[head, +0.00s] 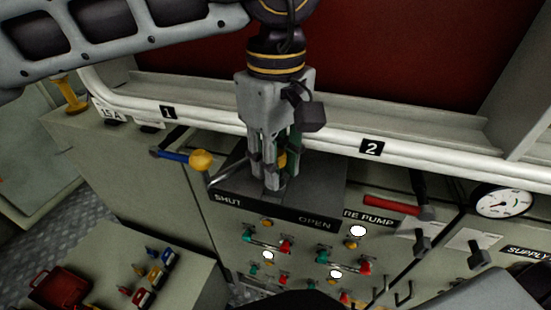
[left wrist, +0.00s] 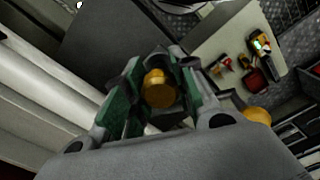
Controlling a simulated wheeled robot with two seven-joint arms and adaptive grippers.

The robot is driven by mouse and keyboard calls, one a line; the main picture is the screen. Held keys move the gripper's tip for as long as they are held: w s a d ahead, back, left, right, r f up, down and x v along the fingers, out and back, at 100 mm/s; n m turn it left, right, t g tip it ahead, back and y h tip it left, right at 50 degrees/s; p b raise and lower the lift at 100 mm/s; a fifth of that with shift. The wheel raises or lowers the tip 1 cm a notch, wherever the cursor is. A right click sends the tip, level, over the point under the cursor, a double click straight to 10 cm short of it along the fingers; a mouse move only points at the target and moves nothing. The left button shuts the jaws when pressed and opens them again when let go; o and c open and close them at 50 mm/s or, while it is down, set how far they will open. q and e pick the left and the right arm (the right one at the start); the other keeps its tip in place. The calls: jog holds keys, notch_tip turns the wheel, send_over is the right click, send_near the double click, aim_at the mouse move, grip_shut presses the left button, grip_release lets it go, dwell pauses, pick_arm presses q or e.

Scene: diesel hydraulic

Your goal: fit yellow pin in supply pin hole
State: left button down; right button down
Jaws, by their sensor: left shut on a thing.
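My left gripper (head: 272,182) points down over the dark plate (head: 320,185) marked SHUT and OPEN. It is shut on a yellow pin (head: 282,160), which shows only in part between the fingers. In the left wrist view the pin's round yellow head (left wrist: 158,88) sits between the two green-sided fingers. The pin's lower end is hidden, so I cannot tell whether it is in a hole. I cannot make out the supply pin hole. A SUPPLY label (head: 527,252) shows at the lower right. My right gripper is not in view.
A white rail (head: 430,160) runs behind the plate. A blue lever with a yellow knob (head: 200,160) is left of the gripper. A red-handled lever (head: 390,205) and a gauge (head: 502,201) are at right. Small colored valves (head: 285,245) are below. A yellow object (head: 70,95) stands far left.

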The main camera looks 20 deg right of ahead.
pick_arm(q)
jog(key=shift+f+b, duration=0.5)
jog(key=shift+f, duration=0.15)
dwell(0.4)
jog(key=c, duration=1.1)
grip_release()
jog(key=shift+r, duration=0.1)
jog(key=shift+r, duration=5.95)
